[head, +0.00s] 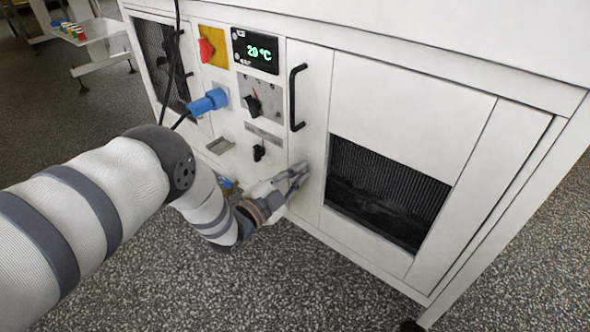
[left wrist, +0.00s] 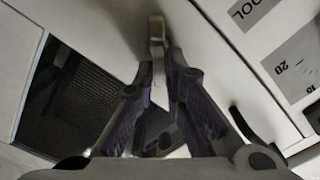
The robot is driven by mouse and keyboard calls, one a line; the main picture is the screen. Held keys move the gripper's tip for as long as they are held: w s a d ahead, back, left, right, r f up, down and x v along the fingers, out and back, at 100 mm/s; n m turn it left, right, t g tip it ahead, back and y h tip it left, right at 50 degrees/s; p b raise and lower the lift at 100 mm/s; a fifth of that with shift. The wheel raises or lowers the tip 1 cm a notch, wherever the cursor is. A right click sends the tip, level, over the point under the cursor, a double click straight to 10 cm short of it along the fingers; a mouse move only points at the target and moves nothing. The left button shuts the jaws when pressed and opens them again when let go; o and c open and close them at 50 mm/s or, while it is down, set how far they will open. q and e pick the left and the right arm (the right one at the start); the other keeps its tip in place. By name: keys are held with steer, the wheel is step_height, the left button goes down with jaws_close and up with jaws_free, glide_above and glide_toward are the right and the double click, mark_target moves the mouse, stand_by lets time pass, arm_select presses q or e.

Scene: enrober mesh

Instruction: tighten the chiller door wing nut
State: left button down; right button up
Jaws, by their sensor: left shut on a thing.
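My left gripper (head: 298,172) reaches in from the left to the white cabinet front, low on the narrow door panel (head: 308,135) with the black handle. In the left wrist view the fingers of my left gripper (left wrist: 159,68) are closed on a small tan-grey metal piece, the wing nut (left wrist: 157,32), which stands out beyond the fingertips against the panel. In the head view the fingers hide the wing nut. How tight it is cannot be told. My right gripper is not in view.
Left of the panel are a lit 20 °C display (head: 255,51), a red switch on yellow (head: 211,48), black knobs (head: 252,104) and a blue plug (head: 208,102) with a cable. A dark grille opening (head: 385,190) lies to the right. Open speckled floor lies in front.

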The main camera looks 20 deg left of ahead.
arm_select(q)
steer(key=m, duration=0.3)
steer(key=f+m, duration=0.1)
steer(key=shift+s+d+m+p, duration=0.25)
steer(key=shift+d+m+p, duration=0.05)
steer(key=shift+d+p, duration=0.05)
steer(key=shift+f+m, duration=0.2)
steer(key=shift+m, duration=0.65)
steer(key=shift+f+m, duration=0.2)
steer(key=shift+m, duration=0.65)
steer(key=shift+a, duration=0.1)
steer(key=c, duration=1.7)
jaws_free()
steer(key=shift+w, duration=0.1)
steer(key=shift+r, duration=0.1)
steer(key=v, duration=1.2)
